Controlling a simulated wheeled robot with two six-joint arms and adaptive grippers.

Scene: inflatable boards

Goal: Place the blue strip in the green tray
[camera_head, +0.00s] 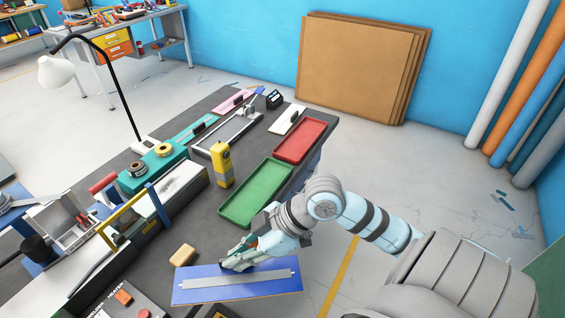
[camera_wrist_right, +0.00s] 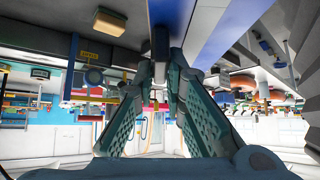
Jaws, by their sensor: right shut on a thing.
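My right gripper (camera_head: 238,262) is low over the blue board at the table's near edge. The green tray (camera_head: 258,192) lies on the dark table beyond the gripper, with an empty-looking floor. My left gripper is not in view.
A tan block (camera_head: 182,255) sits left of the gripper. A yellow device (camera_head: 221,166) stands left of the green tray, and a red tray (camera_head: 300,141) lies behind it.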

